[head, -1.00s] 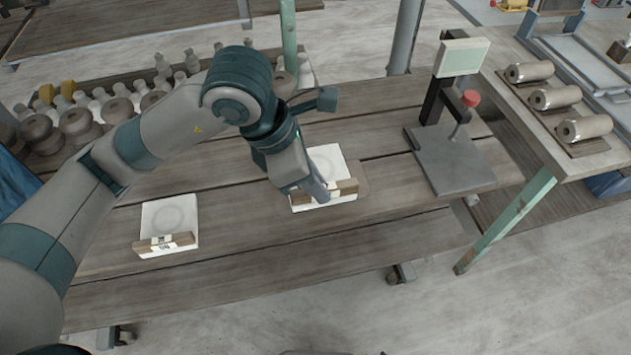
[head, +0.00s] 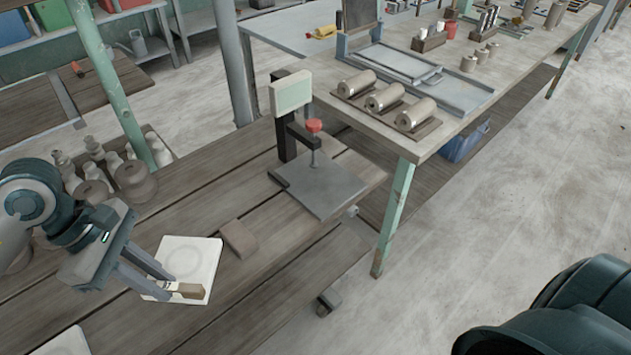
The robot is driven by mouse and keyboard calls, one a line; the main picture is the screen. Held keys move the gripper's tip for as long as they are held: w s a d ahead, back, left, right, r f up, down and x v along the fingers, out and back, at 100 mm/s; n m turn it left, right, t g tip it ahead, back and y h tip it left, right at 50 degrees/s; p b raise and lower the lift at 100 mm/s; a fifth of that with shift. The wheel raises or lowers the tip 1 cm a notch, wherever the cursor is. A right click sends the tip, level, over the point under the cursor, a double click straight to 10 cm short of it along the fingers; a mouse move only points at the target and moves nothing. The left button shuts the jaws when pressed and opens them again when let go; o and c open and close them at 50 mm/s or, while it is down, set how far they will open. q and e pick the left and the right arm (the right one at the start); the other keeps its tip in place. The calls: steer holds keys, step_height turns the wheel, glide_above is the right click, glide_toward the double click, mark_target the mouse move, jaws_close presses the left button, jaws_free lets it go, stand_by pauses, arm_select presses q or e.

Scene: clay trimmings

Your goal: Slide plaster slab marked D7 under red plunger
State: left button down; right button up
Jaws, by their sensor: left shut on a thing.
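A square white plaster slab (head: 192,257) with a faint ring on top lies on the wooden table, with a brown strip (head: 190,291) along its near edge. My left gripper (head: 171,286) is shut on this slab at the strip's left end. I cannot read any mark on it. A second white slab (head: 62,345) is partly cut off at the bottom left. The red plunger (head: 314,125) stands on a post over a flat grey base plate (head: 330,190), up and to the right of the held slab. My right gripper is not in view.
A loose brown block (head: 238,239) lies just right of the held slab, toward the plunger stand. A pale panel (head: 292,95) rises behind the plunger. A side table (head: 445,135) with several clay rolls adjoins at right. Several bottles and pots stand at the left.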

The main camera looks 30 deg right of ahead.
arm_select(q)
steer(key=a+m+g+y, duration=0.2)
steer(key=a+m+y, duration=0.2)
steer(key=a+m, duration=0.7)
steer(key=shift+w+f+m, duration=0.25)
steer(key=shift+f+m, duration=0.15)
steer(key=shift+m, duration=0.2)
